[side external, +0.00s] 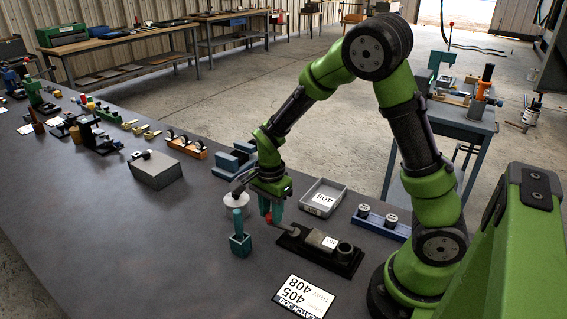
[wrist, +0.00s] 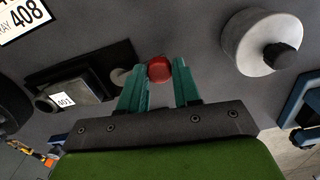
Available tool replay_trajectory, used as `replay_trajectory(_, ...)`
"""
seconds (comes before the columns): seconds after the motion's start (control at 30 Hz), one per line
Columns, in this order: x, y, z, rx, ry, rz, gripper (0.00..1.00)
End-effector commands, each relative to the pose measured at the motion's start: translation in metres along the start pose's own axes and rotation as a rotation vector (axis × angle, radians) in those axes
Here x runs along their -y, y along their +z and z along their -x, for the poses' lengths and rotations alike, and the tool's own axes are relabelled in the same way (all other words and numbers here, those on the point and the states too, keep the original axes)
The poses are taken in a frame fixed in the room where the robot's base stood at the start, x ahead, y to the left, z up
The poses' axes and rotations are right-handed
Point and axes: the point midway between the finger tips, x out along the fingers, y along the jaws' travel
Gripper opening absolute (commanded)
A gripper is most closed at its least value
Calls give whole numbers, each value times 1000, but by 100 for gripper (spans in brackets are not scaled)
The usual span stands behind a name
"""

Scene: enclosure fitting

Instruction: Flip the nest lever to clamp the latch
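My gripper (side external: 269,212) points down at the knob. I cannot make out the latch itself.
A white weight with a dark knob (wrist: 265,42) and a teal holder (side external: 240,245) stand close to my gripper's left in the side view. A grey tray marked 408 (side external: 324,198) and a blue rack (side external: 380,222) lie behind the nest. A printed card (side external: 303,296) lies in front.

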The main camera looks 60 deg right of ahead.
Motion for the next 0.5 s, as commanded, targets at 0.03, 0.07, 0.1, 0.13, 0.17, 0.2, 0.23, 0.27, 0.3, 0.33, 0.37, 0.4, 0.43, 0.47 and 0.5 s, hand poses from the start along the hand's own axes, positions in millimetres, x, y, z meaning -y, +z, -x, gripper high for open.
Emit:
replay_trajectory(0.03, 0, 0, 0, -1, 0, 0, 41)
replay_trajectory(0.07, 0, 0, 0, -1, 0, 0, 45)
replay_trajectory(0.1, 0, 0, 0, -1, 0, 1, 52)
replay_trajectory(0.13, 0, 0, 0, -1, 0, 1, 54)
replay_trajectory(0.17, 0, 0, 0, -1, 0, 1, 54)
replay_trajectory(0.2, 0, 0, 0, -1, 0, 2, 54)
replay_trajectory(0.23, 0, 0, 0, -1, 0, 2, 54)
replay_trajectory(0.27, 0, 0, 0, 0, 0, 2, 54)
replay_trajectory(0.3, 0, 0, 0, 0, 0, 3, 54)
replay_trajectory(0.33, 0, 0, 0, 0, 0, 3, 54)
replay_trajectory(0.37, 0, 0, 0, 0, 0, 3, 54)
replay_trajectory(0.4, 0, 0, 1, 0, 0, 3, 54)
replay_trajectory(0.43, 0, 0, 2, 0, -1, 3, 54)
replay_trajectory(0.47, 0, 0, 4, 0, -1, 3, 54)
replay_trajectory(0.5, 0, 0, 7, 1, -2, 3, 54)
